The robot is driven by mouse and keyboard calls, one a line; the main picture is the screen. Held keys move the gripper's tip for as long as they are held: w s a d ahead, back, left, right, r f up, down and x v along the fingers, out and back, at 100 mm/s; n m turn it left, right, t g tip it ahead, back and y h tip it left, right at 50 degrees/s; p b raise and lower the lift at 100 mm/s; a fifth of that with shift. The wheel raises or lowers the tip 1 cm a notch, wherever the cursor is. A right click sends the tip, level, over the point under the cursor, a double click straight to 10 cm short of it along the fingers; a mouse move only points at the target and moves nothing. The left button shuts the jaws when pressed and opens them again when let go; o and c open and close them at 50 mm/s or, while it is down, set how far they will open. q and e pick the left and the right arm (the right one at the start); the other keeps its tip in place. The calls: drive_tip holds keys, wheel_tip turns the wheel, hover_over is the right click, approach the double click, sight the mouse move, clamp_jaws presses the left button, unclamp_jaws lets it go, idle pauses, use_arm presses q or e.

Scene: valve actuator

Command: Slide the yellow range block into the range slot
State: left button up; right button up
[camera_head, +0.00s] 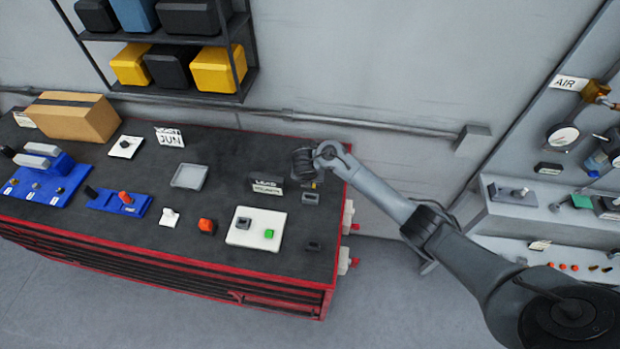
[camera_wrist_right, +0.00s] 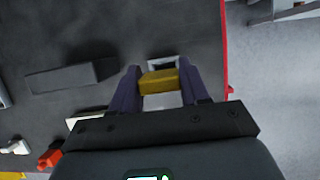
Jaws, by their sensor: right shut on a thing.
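The yellow range block (camera_wrist_right: 159,82) is between the two fingers of my right gripper (camera_wrist_right: 158,88), which is shut on it. Which holder is the range slot is not readable. My left gripper is not in view.
A white plate (camera_head: 256,229) with a green block (camera_head: 269,234) and an orange block (camera_head: 207,226) lie nearer the front. Another grey holder (camera_head: 313,246) sits near the bench's right edge. The wall is behind.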

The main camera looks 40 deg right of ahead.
drive_tip(key=shift+f+b, duration=2.35)
drive_tip(key=shift+f, duration=0.55)
drive_tip(key=shift+p, duration=0.3)
drive_tip(key=shift+f+b, duration=0.8)
drive_tip(key=shift+f, duration=0.4)
drive_tip(key=o, duration=1.1)
drive_tip(key=shift+o, duration=0.2)
